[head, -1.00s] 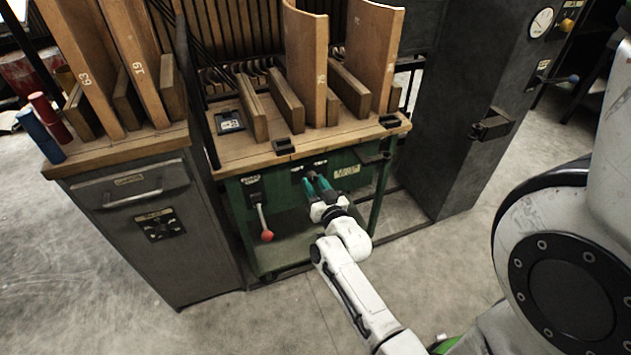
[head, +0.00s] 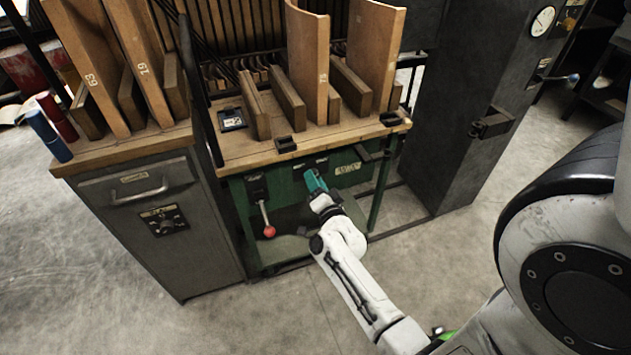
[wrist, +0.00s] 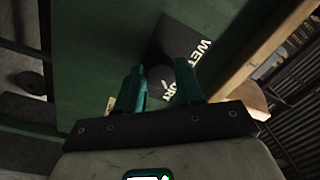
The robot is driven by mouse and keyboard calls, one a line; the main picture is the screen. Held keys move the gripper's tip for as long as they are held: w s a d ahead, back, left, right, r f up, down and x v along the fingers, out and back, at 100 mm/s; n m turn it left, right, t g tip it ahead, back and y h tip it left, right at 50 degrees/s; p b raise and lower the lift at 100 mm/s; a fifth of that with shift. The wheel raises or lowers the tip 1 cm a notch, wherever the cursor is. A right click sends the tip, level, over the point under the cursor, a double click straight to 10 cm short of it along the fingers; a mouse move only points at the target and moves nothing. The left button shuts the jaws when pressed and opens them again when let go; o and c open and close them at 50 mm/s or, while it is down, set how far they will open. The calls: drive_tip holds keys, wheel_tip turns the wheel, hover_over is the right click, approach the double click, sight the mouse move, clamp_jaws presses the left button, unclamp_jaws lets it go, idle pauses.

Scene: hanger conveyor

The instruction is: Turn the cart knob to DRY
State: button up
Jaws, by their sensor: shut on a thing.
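The green cart (head: 348,183) with a wooden top stands in the middle of the head view. My gripper (head: 314,181) is at the cart's front panel, under the top's front edge, and hides the knob there. In the wrist view, my gripper (wrist: 160,84) has its two teal fingers on either side of the dark round knob (wrist: 160,74), shut on it. Behind the knob is a black plate (wrist: 188,42) with the white words WET and DRY, seen rotated. I cannot tell which word the knob points to.
A red-tipped lever (head: 268,231) hangs on the cart front, left of my gripper. A grey cabinet (head: 205,225) stands to the left and a dark column (head: 465,110) to the right. Boards stand upright on the cart top. The floor in front is clear.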

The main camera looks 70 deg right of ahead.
drive_tip(key=shift+m, duration=0.4)
drive_tip(key=o, duration=1)
drive_tip(key=shift+o, duration=0.2)
drive_tip(key=shift+a, duration=0.1)
drive_tip(key=p+v, duration=0.1)
drive_tip(key=v, duration=0.9)
drive_tip(key=shift+s+a, duration=0.2)
drive_tip(key=shift+a, duration=0.05)
